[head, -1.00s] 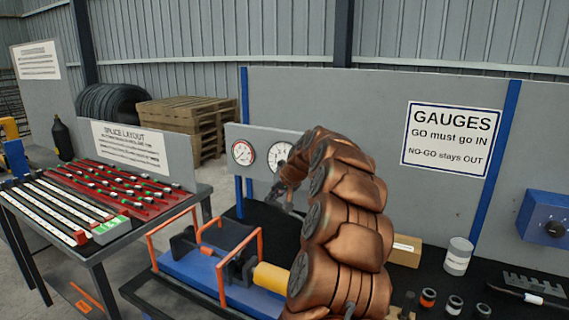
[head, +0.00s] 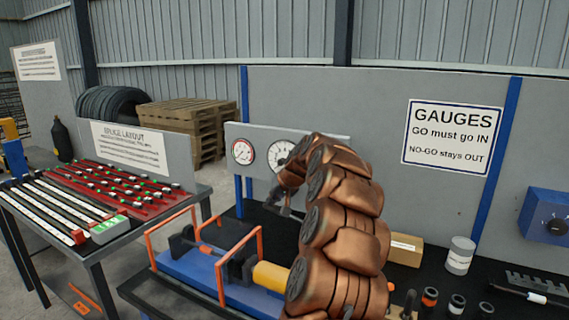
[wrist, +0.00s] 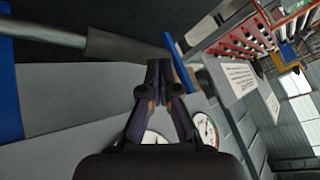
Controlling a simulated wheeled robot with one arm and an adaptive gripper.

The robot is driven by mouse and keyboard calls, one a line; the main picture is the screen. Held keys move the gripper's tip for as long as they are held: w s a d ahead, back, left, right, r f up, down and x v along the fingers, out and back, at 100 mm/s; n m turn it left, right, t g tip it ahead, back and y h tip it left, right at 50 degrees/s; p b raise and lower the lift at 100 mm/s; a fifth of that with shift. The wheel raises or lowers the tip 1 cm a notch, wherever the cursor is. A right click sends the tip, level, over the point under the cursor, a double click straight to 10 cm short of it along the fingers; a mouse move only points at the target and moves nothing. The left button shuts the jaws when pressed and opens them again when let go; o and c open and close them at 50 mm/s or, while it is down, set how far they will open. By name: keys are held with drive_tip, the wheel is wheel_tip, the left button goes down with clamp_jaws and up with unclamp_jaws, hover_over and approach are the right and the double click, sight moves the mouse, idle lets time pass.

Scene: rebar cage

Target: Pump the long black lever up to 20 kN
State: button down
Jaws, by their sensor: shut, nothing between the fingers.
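The long lever shows in the wrist view as a grey rod with a thick dark grip (wrist: 122,44) at the upper left. My gripper (wrist: 157,75) is shut and empty, its fingertips close to the end of the grip in the picture. I cannot tell whether they touch it. In the head view my gripper (head: 278,208) is small and dark, in front of the gauge panel. The lever is not clear there, and my arm covers part of the bench. Two round dials, a left one (head: 243,151) and a right one (head: 281,154), sit on the panel. Their readings are too small to tell.
A blue-based rig (head: 190,262) with orange guard frames (head: 222,284) and a yellow cylinder (head: 270,276) stands below my gripper. A splice layout table (head: 95,243) is at the left.

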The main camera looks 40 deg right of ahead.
sight(272, 210)
drive_tip(key=shift+f, duration=0.2)
drive_tip(key=shift+w+f+b, duration=0.1)
drive_tip(key=shift+f+b, duration=0.45)
drive_tip(key=shift+f, duration=0.15)
drive_tip(key=shift+w+f+b, duration=0.1)
drive_tip(key=shift+f+b, duration=0.4)
drive_tip(key=shift+f, duration=0.3)
drive_tip(key=shift+f+b, duration=0.4)
drive_tip(key=shift+b, duration=0.05)
drive_tip(key=shift+s+d+r+p, duration=0.15)
drive_tip(key=shift+s+r+p, duration=0.25)
drive_tip(key=shift+r, duration=1.35)
drive_tip(key=shift+s+d+r+p, duration=0.1)
drive_tip(key=shift+s+r+p, duration=0.3)
drive_tip(key=shift+r, duration=1.4)
drive_tip(key=shift+s+d+r+p, duration=0.2)
drive_tip(key=shift+s+r, duration=0.3)
drive_tip(key=shift+r, duration=1.25)
drive_tip(key=shift+a, duration=0.1)
